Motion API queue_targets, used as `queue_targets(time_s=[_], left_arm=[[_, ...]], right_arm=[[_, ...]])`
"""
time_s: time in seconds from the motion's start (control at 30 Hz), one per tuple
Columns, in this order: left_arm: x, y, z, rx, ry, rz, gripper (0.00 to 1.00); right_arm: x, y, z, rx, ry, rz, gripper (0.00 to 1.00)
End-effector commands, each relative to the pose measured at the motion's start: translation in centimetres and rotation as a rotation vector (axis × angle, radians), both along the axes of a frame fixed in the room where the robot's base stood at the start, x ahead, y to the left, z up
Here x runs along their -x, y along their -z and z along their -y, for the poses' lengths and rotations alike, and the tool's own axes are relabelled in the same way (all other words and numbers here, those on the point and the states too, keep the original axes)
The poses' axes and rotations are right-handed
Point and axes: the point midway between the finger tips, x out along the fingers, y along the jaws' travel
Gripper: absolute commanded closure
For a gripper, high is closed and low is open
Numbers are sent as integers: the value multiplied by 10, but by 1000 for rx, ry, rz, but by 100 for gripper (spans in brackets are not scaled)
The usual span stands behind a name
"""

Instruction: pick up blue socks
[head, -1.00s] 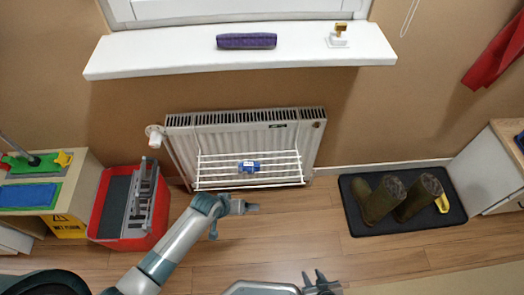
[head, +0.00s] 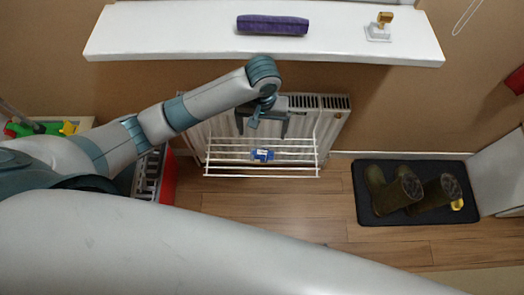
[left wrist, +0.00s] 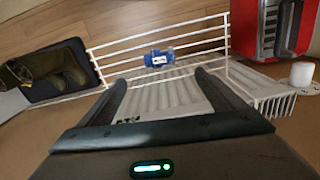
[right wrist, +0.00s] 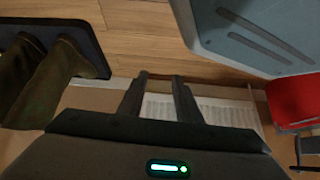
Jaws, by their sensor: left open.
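The blue socks (head: 262,155) are a small bundle with a white band. They lie on the white wire rack (head: 300,176) in front of the radiator. They also show in the left wrist view (left wrist: 159,58), just beyond the fingertips and between their lines. My left gripper (head: 262,130) is open and empty, pointing down above the rack on the radiator side of the socks, apart from them. It also shows in the left wrist view (left wrist: 160,78). My right gripper (right wrist: 160,77) is partly open with nothing between its fingers. It is out of the head view.
The radiator (head: 334,108) stands against the wall below a white sill (head: 180,38) holding a purple roll (head: 272,25). Floor between rack and mat is clear.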

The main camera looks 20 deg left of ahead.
Motion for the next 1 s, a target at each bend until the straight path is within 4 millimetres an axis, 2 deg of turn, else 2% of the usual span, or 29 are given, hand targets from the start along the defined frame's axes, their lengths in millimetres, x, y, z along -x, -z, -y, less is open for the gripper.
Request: queue_targets(time_s=[0.17,0.37,0.6,0.8,1.0], left_arm=[[0,2,0,0,0,0,12],[1,18,0,-2,0,-2,12],[0,58,0,-2,-1,-2,12],[0,94,0,-2,-2,-2,12],[0,118,0,0,-1,0,12]], right_arm=[[6,3,8,11,-3,-10,69],[-5,-1,11,13,-1,5,69],[-21,-7,8,9,0,27,69],[-13,-4,4,5,2,14,69],[-2,1,3,5,2,-5,69]])
